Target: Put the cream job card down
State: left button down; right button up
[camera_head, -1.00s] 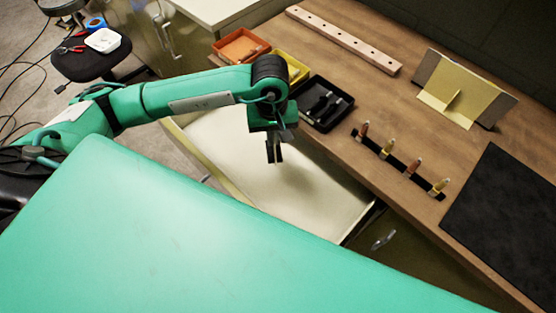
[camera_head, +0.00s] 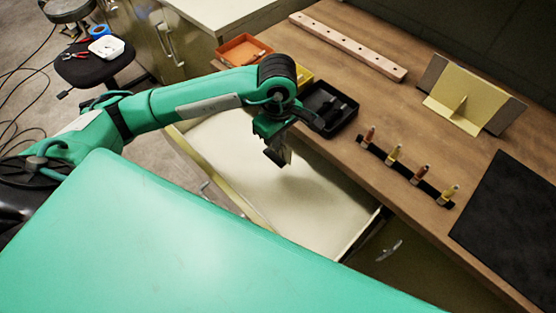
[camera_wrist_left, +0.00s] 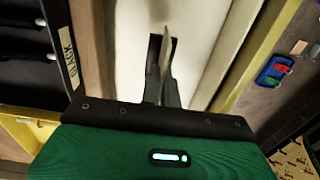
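My left gripper (camera_head: 277,155) points down over the open drawer (camera_head: 335,215), whose inside is pale cream. In the left wrist view the dark fingers (camera_wrist_left: 163,70) are close together, with a thin pale sliver between them. It looks like the cream job card (camera_wrist_left: 166,52) seen nearly edge-on. In the head view a small pale face shows beside the fingers, hard to tell from the drawer floor. Whether its lower edge touches the drawer floor is unclear. My right gripper is not in view.
On the wooden bench stand an orange tray (camera_head: 243,50), a black tray (camera_head: 327,108), a black strip with several pegs (camera_head: 408,172), a drilled wooden bar (camera_head: 348,46), a yellow stand (camera_head: 462,100) and a black mat (camera_head: 513,225). The drawer floor right of the gripper is clear.

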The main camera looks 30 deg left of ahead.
aim_at(278, 154)
pick_arm(q)
notch_tip(278, 154, down, 6)
jog(key=shift+f, duration=0.2)
notch_tip(278, 154, down, 3)
jog(key=shift+f+p, duration=0.15)
jog(key=shift+p, duration=0.3)
jog(key=shift+f, duration=0.35)
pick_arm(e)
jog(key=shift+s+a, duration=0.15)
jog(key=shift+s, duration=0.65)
pick_arm(q)
jog(key=shift+f, duration=0.2)
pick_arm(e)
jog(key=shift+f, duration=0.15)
